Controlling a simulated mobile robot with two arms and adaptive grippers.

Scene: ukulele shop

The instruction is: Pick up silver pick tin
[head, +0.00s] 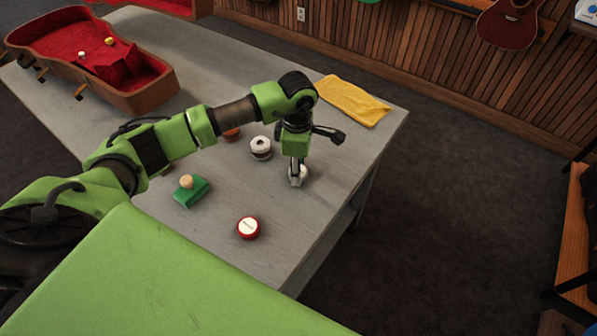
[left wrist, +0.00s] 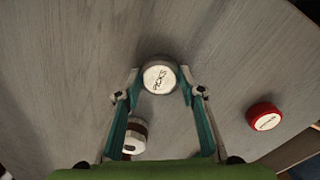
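The silver pick tin (head: 299,179) stands on the grey table near its right edge in the head view. In the left wrist view the tin (left wrist: 160,76) is round, with a white lid lettered in dark print. My left gripper (head: 297,166) points down right over the tin and partly hides it in the head view. In the left wrist view the fingers of my left gripper (left wrist: 160,94) are spread wide, with the tin between and just beyond their tips. My right gripper is in neither view.
Near the tin stand a white-and-brown round container (head: 260,148), a red tin (head: 248,228) and a green block with a wooden knob (head: 190,192). A yellow cloth (head: 353,101) lies at the far corner. An open red-lined instrument case (head: 150,95) lies at far left.

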